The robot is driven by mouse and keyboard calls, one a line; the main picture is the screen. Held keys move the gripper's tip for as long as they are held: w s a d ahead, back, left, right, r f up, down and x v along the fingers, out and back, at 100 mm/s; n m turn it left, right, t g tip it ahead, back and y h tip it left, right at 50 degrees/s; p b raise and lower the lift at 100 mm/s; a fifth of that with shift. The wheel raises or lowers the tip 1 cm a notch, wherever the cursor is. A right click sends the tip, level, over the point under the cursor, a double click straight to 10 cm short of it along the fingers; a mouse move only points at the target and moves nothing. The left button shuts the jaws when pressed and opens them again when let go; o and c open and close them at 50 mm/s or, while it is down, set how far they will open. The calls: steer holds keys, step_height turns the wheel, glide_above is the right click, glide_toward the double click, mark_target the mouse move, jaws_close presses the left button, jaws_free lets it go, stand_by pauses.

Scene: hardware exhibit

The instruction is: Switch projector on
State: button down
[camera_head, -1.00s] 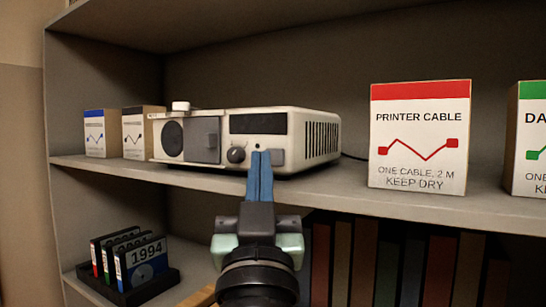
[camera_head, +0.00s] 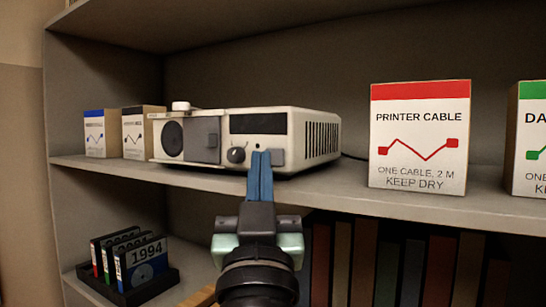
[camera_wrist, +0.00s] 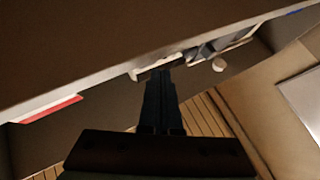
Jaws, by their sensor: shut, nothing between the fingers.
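The projector (camera_head: 260,125) is a cream box on the upper shelf. Its front has a round lens at the left, a grey panel, a dark window, a dark knob (camera_head: 236,155) and a small grey block (camera_head: 277,157) at the lower right. A white cap (camera_head: 181,106) is on its top left. My gripper (camera_head: 260,155) is shut and empty, its blue fingertips in front of the lower right front, between knob and grey block. I cannot tell whether they touch. The wrist view shows the dark fingers (camera_wrist: 160,75) reaching the projector's edge (camera_wrist: 145,73).
A printer cable box (camera_head: 418,140) stands to the right, with a green-topped box (camera_head: 527,145) beyond it. Two small boxes (camera_head: 101,135) stand at the left. Below are a black tray (camera_head: 150,290) of disks and a row of books (camera_head: 400,265). The upper shelf's edge (camera_head: 335,200) runs under the projector.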

steer(key=shift+w+d, duration=0.1)
steer(key=shift+w+d, duration=0.15)
steer(key=shift+w, duration=0.25)
stand_by(0.4)
steer(key=shift+s+a, duration=0.25)
steer(key=shift+s, duration=0.3)
steer(key=s+a, duration=0.3)
steer(key=s, duration=0.2)
steer(key=shift+b, duration=0.35)
steer(key=shift+s, duration=0.15)
